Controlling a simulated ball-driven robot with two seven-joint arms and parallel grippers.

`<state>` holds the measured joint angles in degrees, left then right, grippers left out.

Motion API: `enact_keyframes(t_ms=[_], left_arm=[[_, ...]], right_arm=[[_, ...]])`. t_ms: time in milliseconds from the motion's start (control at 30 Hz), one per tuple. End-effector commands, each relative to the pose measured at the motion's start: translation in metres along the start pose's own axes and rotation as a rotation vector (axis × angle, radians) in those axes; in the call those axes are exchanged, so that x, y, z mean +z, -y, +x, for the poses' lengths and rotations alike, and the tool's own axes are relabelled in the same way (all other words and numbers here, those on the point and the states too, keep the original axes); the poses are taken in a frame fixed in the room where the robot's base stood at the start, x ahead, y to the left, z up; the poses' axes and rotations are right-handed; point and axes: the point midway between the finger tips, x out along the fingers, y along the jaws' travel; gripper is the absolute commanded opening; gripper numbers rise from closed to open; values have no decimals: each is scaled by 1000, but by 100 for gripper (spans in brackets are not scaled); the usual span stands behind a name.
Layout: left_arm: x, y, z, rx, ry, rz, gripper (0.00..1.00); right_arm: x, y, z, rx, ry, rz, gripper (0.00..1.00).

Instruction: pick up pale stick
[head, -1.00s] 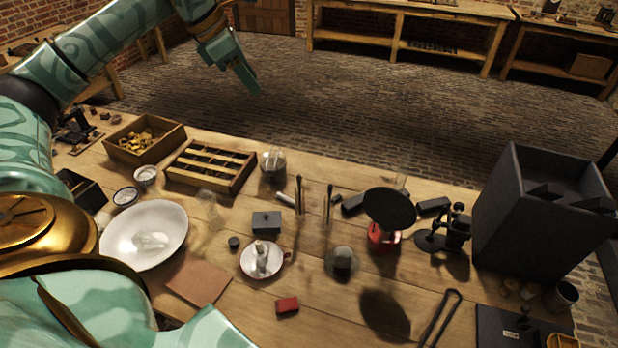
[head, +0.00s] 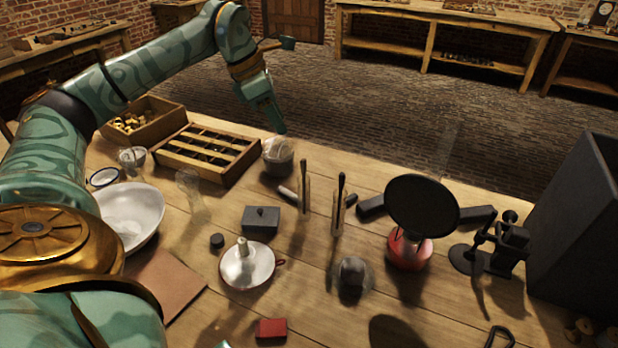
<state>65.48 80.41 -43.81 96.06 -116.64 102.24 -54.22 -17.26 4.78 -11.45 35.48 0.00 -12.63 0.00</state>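A short pale stick (head: 287,194) lies on the workbench behind the small grey lidded box, near the foot of an upright wooden-handled tool (head: 304,190). Part of it may be hidden by that tool. A pale candle-like piece (head: 242,247) also stands in a white dish (head: 248,268). My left gripper (head: 279,130) hangs above the far edge of the bench, fingers pointing down, apart from the stick and above a glass jar (head: 277,158). Nothing shows in it; its fingers overlap, so I cannot tell their opening.
A second upright tool (head: 338,208) and a black disc on a red base (head: 409,250) stand to the right. A divided wooden tray (head: 232,176), a grey box (head: 261,219) and a glass vessel (head: 190,192) stand nearby. A large dark box (head: 580,225) fills the right edge.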

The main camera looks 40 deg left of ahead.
Motion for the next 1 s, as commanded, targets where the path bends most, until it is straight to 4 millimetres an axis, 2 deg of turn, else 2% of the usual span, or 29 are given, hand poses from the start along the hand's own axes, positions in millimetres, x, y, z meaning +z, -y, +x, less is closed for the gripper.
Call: enact_keyframes(t_ms=[400, 700, 1000], left_arm=[[-1, 0, 94, -4, -3, 0, 39], [0, -1, 117, -2, -1, 0, 39], [1, -5, 162, -3, -3, -1, 39]], right_arm=[[9, 8, 32, -15, 23, 4, 71], [11, 9, 38, -16, 29, 3, 71], [19, 11, 56, -21, 47, 2, 71]])
